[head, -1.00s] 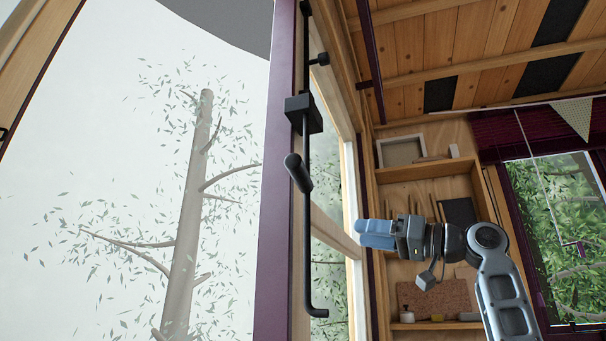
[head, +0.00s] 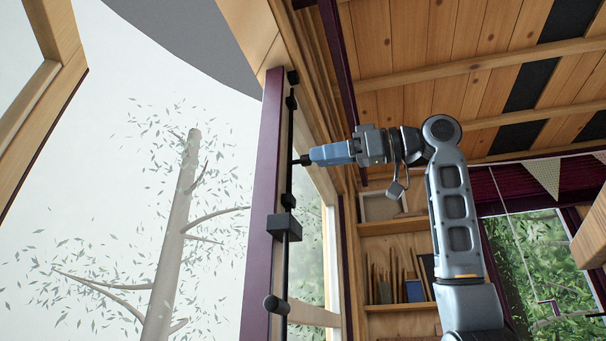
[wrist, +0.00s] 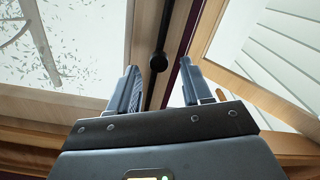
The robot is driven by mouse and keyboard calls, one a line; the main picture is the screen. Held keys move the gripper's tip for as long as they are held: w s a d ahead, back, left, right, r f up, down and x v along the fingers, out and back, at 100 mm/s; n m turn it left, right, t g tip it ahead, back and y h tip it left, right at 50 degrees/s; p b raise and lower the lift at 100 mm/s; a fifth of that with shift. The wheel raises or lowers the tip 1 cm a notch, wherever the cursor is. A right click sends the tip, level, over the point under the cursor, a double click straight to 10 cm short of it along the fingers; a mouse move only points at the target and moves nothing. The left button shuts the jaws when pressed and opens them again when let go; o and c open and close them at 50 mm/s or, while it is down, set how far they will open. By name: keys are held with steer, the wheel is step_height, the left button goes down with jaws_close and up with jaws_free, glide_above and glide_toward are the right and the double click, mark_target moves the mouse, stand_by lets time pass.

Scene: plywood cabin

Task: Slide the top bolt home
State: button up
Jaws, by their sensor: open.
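The top bolt (head: 289,185) is a thin black upright rod on the purple-edged door frame. A small black knob (head: 304,160) sticks out from it to the right. My gripper (head: 313,155) points left with its blue fingers at that knob. In the wrist view my gripper (wrist: 160,85) is open, and the round knob (wrist: 158,62) shows in the gap between the fingertips, with clear space on both sides. Whether the fingertips reach past the knob is hard to tell. Black brackets (head: 292,78) sit at the rod's upper end.
A black box-like fitting (head: 284,227) and a thick black handle (head: 276,305) are lower on the same edge. Beams and the plank ceiling (head: 430,55) are above and right. A wooden shelf (head: 385,228) stands behind my arm. The open doorway lies left.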

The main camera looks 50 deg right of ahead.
steer(key=shift+p+x, duration=0.5)
steer(key=shift+x, duration=1.8)
jaws_close()
